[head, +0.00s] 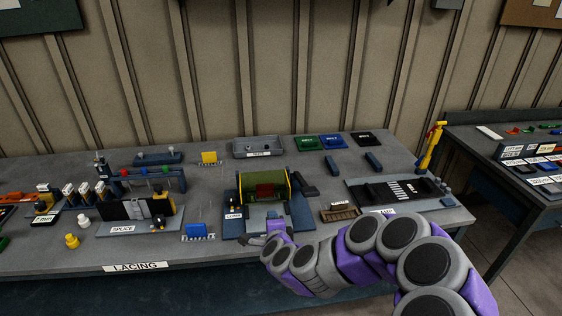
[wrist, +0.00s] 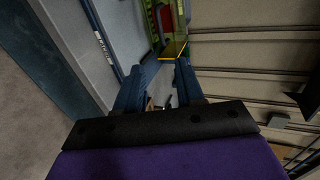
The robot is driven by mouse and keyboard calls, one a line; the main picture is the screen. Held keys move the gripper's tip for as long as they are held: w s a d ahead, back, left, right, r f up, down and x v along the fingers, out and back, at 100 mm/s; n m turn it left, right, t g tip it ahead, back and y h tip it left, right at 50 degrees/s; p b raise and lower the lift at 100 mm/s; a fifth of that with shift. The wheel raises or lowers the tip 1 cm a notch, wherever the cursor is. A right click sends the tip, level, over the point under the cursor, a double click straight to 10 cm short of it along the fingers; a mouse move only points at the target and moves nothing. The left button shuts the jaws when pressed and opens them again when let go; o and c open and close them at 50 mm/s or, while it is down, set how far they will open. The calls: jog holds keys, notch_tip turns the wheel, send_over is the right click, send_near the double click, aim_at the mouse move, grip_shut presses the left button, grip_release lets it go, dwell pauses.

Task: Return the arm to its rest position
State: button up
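My purple and grey arm (head: 360,255) reaches from the lower right across the front of the bench. My gripper (head: 256,241) is at its far end, low in front of the press with the yellow-green guard (head: 285,190). In the wrist view the two dark blue fingers of my gripper (wrist: 165,64) stand apart, with a gap between them and nothing seen gripped. Part of the green and red press (wrist: 166,18) shows beyond the fingertips. In the head view the fingers are small and partly hidden by the arm links, and I cannot tell whether they touch the bench.
The grey bench (head: 225,263) carries a splice fixture (head: 133,211) at left, a blue holder (head: 197,232), a grey tray (head: 258,148) at the back and a black belt plate (head: 400,191) at right. A yellow post (head: 431,148) rises at its right end. A second table (head: 535,180) stands further right.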

jog(key=s+a+r+n+g+y, duration=0.3)
jog(key=s+r+n+g+y, duration=0.4)
jog(key=s+n, duration=0.5)
jog(key=s+d+r+n+g+h, duration=0.1)
jog(key=s+d+g+h, duration=0.1)
jog(key=s+d, duration=0.5)
jog(key=s+d+n+g+h, duration=0.1)
jog(key=s+d+g+h, duration=0.2)
jog(key=s+d, duration=0.5)
jog(key=s+d+r+n+g+h, duration=0.1)
jog(key=s+d, duration=0.6)
jog(key=s, duration=1)
jog(key=n+g+h, duration=0.1)
jog(key=g+h, duration=0.1)
jog(key=h, duration=0.1)
jog(key=shift+s+d+r+h, duration=0.25)
jog(key=shift+s+r+h, duration=0.05)
jog(key=shift+r, duration=0.05)
